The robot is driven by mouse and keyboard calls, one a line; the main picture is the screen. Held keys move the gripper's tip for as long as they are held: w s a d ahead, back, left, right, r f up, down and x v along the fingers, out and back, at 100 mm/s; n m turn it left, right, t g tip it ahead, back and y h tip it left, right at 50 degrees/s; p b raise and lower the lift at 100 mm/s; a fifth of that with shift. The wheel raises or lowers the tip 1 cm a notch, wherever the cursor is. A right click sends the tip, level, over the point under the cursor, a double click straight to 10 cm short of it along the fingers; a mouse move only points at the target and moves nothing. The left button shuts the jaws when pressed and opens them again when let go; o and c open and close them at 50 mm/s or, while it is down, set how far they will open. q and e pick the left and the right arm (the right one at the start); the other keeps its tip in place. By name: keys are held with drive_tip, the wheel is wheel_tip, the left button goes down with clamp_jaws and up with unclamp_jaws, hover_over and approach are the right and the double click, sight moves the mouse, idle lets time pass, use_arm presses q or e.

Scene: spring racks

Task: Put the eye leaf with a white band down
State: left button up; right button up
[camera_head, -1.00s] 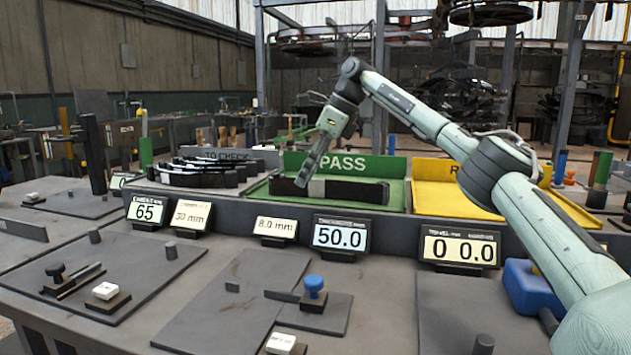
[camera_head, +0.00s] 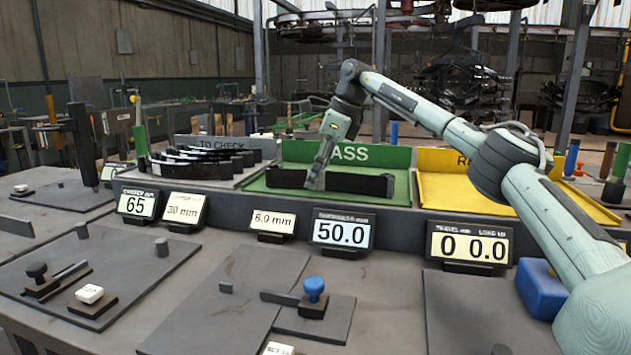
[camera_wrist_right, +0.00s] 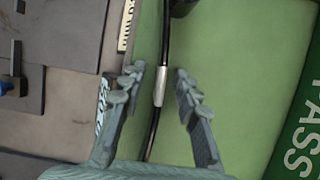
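The eye leaf with a white band (camera_head: 360,185) is a long dark strip in the green PASS tray (camera_head: 400,200). In the wrist view the leaf (camera_wrist_right: 165,40) shows as a thin dark line, with its pale band (camera_wrist_right: 159,86) between my right fingers. My right gripper (camera_head: 316,182) is down at the leaf's middle and hides the band in the head view. In the wrist view my right gripper (camera_wrist_right: 158,84) is open, with green gaps on both sides of the leaf. My left gripper is not in view.
The TO CHECK rack (camera_head: 215,160) with several dark leaves stands left of the green tray. The yellow tray (camera_head: 465,190) is on the right. Number displays (camera_head: 342,232) line the front edge. A blue-knobbed fixture (camera_head: 314,290) stands on the bench.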

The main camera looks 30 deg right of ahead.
drive_tip(key=shift+f, duration=0.1)
drive_tip(key=c, duration=0.7)
clamp_jaws()
drive_tip(key=shift+w, duration=0.15)
